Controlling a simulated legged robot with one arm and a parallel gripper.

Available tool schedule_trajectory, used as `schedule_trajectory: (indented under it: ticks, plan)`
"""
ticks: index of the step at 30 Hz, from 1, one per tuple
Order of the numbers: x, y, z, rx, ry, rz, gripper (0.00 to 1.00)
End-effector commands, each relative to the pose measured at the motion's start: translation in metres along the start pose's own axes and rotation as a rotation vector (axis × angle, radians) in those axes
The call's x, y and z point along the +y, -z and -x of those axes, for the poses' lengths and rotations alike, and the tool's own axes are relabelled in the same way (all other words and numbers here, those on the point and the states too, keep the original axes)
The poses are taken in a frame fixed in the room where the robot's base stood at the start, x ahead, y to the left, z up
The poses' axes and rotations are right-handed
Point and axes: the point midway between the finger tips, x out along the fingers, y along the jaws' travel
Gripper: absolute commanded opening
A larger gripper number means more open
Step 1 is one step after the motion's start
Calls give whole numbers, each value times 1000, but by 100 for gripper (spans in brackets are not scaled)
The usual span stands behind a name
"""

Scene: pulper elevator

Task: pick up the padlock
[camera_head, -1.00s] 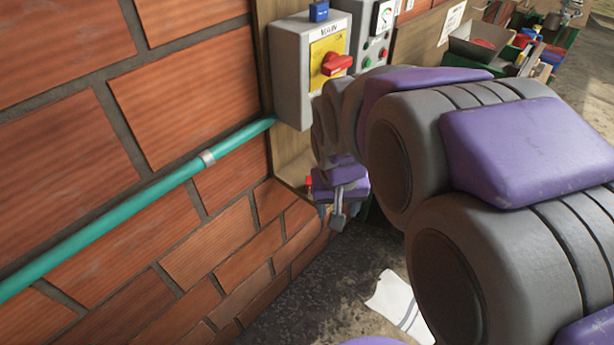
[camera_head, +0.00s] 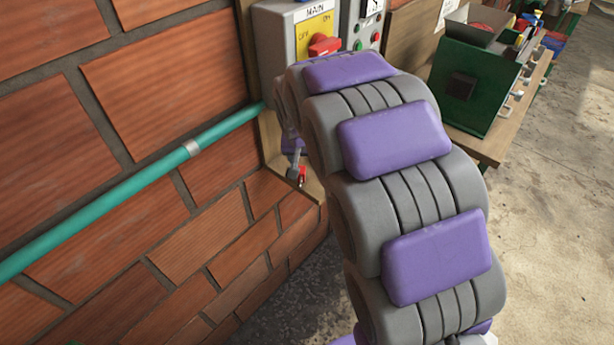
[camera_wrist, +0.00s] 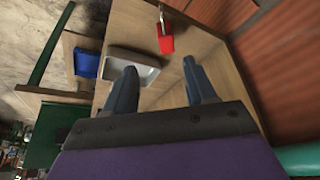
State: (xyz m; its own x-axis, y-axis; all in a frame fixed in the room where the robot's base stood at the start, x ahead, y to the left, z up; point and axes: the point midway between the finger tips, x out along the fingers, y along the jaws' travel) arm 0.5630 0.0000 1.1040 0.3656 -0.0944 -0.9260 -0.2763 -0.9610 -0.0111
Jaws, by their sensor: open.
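The padlock (camera_wrist: 166,43) has a red body and a metal shackle. In the wrist view it is at the top middle against a wooden board, just beyond my fingertips and roughly in line with the gap between them. In the head view the padlock (camera_head: 302,175) is a small red shape low on the wooden panel by the brick wall. My gripper (camera_wrist: 160,66) is open, with two dark fingers apart and nothing between them. In the head view my gripper (camera_head: 294,160) is mostly hidden behind my arm, close to the padlock.
A grey switch box (camera_head: 276,42) with a yellow plate and red knob is above. A teal pipe (camera_head: 120,225) runs along the brick wall (camera_head: 160,90). A grey tray (camera_wrist: 135,66) and a blue bin (camera_wrist: 87,64) show in the wrist view. A green box (camera_head: 470,85) stands right.

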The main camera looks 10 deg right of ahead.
Motion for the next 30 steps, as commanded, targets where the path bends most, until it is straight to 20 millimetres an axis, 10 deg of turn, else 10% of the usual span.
schedule_trajectory:
  ticks: [22, 30]
  plan:
    - [6, 0, -97, -2, 1, 0, 55]
    - [0, 0, -100, 3, -3, 3, 55]
